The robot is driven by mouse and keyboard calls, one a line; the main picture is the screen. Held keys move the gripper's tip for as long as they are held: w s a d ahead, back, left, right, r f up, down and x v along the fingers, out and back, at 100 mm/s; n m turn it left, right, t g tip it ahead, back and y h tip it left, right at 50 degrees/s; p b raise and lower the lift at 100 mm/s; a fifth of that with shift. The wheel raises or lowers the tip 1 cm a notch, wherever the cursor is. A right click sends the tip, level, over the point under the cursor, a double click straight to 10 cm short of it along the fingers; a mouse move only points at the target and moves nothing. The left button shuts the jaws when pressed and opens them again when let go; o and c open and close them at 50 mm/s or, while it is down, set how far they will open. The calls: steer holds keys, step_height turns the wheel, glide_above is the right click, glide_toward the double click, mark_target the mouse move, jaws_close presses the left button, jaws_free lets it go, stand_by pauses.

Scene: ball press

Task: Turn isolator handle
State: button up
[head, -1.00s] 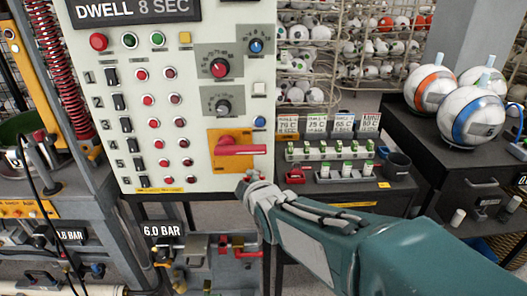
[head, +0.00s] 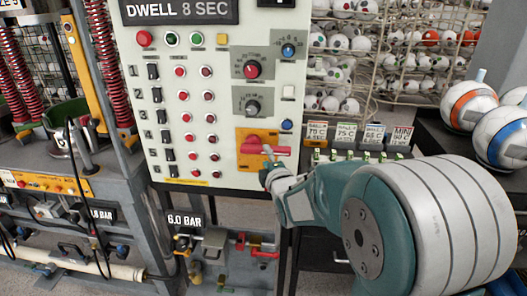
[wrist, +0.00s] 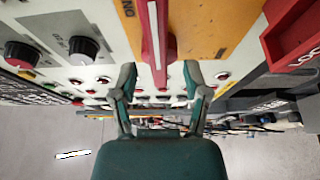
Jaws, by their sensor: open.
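The red isolator handle (head: 281,151) lies about level, pointing right, on a yellow plate (head: 247,160) at the lower right of the pale control panel. In the wrist view the handle (wrist: 155,45) is a long red bar with a pale stripe, running down from the top edge over the yellow plate (wrist: 205,25). My gripper (head: 267,167) is at the handle and hides part of it in the head view. In the wrist view my gripper (wrist: 160,80) is open, its fingers on either side of the handle's line. Whether either finger touches it I cannot tell.
Rows of switches and red buttons fill the panel's left. A dark bench with tagged holders (head: 345,150) stands to the right. Red-handled valves (head: 262,246) are below.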

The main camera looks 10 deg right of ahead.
steer(key=w, duration=0.1)
steer(key=w+d, duration=0.1)
steer(key=w, duration=0.1)
steer(key=shift+w+d, duration=0.3)
steer(key=shift+a, duration=0.65)
steer(key=shift+c, duration=0.3)
steer(key=shift+a, duration=0.1)
steer(key=c, duration=0.5)
jaws_close()
steer(key=shift+d, duration=0.25)
